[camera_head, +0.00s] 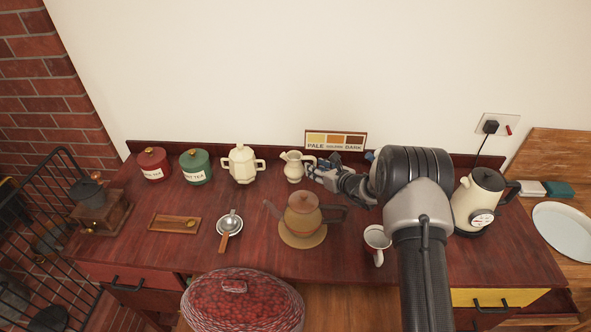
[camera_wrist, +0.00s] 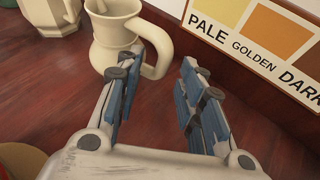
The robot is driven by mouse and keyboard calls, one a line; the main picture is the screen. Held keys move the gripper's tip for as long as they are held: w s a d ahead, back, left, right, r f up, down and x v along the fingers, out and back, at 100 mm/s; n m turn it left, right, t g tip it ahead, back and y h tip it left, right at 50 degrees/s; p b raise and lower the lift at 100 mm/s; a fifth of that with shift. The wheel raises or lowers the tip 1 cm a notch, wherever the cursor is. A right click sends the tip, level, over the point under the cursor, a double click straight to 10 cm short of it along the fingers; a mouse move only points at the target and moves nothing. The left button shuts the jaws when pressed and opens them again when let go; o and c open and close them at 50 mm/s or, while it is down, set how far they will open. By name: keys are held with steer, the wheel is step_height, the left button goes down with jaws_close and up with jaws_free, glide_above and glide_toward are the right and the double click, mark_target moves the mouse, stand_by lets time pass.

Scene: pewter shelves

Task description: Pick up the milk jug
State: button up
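The milk jug (camera_head: 293,167) is a small cream jug standing upright on the red-brown table near the back. It also shows in the wrist view (camera_wrist: 113,42), with its looped handle on the right. My gripper (camera_head: 316,170) is just to the right of the jug. In the wrist view my gripper (camera_wrist: 160,70) is open, with two blue-padded fingers spread apart. The left finger overlaps the jug's lower side near the handle, and the handle's outer curve lies towards the gap between the fingers. I cannot tell whether any finger touches it.
A cream lidded pot (camera_head: 242,166) stands left of the jug. A colour-chart sign (camera_head: 336,140) stands close behind my gripper. A brown teapot (camera_head: 303,212) on a round mat and a white cup (camera_head: 376,243) stand in front. A kettle (camera_head: 474,203) is at the right.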

steer(key=shift+c, duration=0.2)
jaws_close()
stand_by(0.4)
